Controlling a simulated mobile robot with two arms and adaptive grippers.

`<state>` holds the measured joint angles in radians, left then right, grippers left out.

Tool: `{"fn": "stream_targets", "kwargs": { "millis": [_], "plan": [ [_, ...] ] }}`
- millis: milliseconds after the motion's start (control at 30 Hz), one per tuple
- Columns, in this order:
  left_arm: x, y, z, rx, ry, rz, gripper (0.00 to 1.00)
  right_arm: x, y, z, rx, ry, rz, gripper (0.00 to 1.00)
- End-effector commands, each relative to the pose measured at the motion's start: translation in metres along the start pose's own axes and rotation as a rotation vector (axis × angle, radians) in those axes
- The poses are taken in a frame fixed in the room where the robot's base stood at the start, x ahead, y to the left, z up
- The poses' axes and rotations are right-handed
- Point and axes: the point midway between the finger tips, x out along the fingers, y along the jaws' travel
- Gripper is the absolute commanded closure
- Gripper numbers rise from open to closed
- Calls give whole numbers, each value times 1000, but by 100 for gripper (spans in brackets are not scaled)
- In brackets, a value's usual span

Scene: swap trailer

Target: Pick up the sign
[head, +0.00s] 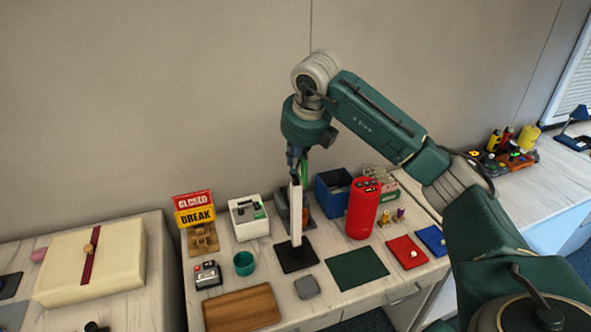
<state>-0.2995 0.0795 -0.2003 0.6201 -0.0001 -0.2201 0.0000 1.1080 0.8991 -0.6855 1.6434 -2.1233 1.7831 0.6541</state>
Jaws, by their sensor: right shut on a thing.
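A red sign (192,199) reading CLOSED and a yellow sign (195,216) reading BREAK stand in a brown wooden holder (203,240) at the table's left. My right gripper (295,181) points down and is shut on the top of a tall, narrow white slab (296,214). The slab is upright over a black square base (294,256); I cannot tell whether it touches the base. No lettering shows on the slab, so I cannot tell whether it is a sign. My left gripper is out of view.
A red cylinder (363,212), a blue bin (331,194) and a white box (248,217) stand around the slab. A teal cup (244,263), a grey block (307,287) and a wooden board (241,308) lie in front. A dark green mat (357,269) is bare.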

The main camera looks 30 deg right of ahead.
Motion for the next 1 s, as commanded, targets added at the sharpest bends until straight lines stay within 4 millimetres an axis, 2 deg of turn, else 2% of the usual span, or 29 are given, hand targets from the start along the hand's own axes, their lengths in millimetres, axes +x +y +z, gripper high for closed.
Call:
{"fn": "stream_targets", "kwargs": {
  "millis": [167, 333, 500, 733, 1000],
  "plan": [
    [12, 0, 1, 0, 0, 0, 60, -40, 1, 18, 2, -9, 4, 100],
    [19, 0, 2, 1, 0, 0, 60, -90, 1, 38, 1, -10, 4, 100],
    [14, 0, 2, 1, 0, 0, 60, -132, 0, 55, 1, -6, 0, 100],
    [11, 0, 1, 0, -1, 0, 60, -159, 0, 66, 0, -3, 1, 100],
    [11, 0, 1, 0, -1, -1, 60, -164, 0, 68, 0, -2, 0, 100]
  ]
}}
